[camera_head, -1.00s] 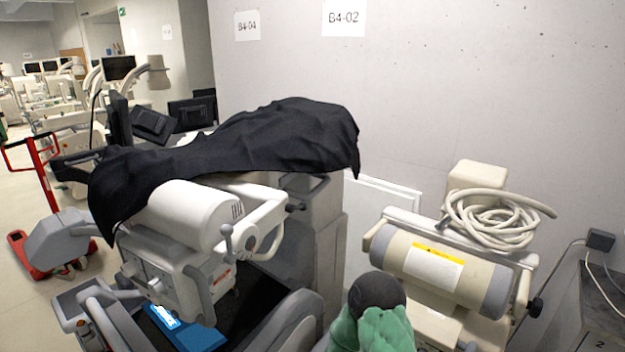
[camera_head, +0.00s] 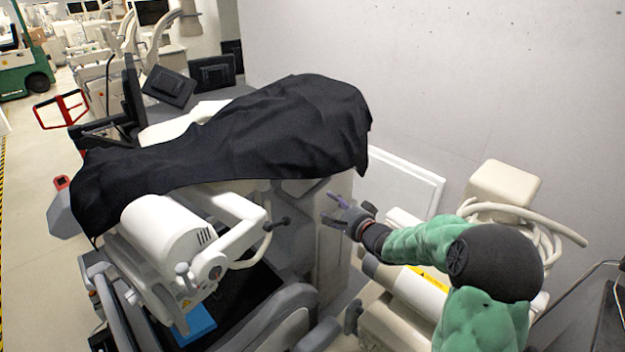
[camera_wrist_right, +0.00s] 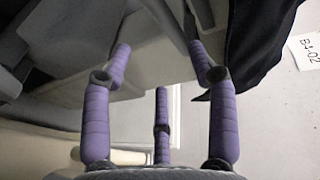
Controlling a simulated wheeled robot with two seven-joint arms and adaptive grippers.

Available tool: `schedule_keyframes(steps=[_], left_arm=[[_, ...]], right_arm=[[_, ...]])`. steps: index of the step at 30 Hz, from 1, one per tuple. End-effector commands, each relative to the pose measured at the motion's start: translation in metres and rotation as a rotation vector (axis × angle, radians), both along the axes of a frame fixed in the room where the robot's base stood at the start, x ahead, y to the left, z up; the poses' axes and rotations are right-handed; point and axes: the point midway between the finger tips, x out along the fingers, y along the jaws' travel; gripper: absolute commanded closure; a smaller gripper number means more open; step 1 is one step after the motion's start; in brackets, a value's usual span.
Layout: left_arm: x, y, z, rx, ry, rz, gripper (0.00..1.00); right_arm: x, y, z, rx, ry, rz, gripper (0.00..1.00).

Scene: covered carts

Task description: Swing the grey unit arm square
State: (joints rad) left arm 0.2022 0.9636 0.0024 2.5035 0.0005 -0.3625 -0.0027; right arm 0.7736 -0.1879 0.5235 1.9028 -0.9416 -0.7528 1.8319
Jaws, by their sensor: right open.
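A grey-white wheeled unit (camera_head: 150,275) stands at left centre in the head view, with a white cylinder (camera_head: 165,232) on it. Its pale jointed arm (camera_head: 240,215) reaches right and ends near a small dark knob (camera_head: 281,222). A black cover (camera_head: 235,140) drapes the top and hides what lies beneath. My right gripper (camera_head: 331,207) is open and empty, to the right of the arm and knob and apart from them. In the right wrist view its purple fingers (camera_wrist_right: 160,65) are spread, with pale machine surfaces beyond. My left gripper is out of view.
A beige unit with a cylinder (camera_head: 415,290) and a coiled hose (camera_head: 545,235) stands at right under my right arm. A white panel (camera_head: 405,180) leans by the wall (camera_head: 450,90).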

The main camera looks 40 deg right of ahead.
Motion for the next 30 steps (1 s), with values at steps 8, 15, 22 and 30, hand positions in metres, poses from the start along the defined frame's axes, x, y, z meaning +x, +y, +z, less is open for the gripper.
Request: schedule_keyframes(steps=[8, 15, 22, 30], left_arm=[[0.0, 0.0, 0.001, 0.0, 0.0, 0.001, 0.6], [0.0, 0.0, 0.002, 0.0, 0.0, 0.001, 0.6], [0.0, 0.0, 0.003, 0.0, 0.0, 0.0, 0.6], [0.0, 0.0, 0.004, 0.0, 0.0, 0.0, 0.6]], right_arm=[[0.017, -0.005, 0.003, 0.008, -0.01, -0.002, 0.41], [0.059, -0.01, -0.005, 0.007, -0.01, -0.002, 0.41], [0.091, -0.014, -0.011, 0.007, -0.01, -0.003, 0.41], [0.103, -0.016, -0.013, 0.007, -0.009, -0.004, 0.41]])
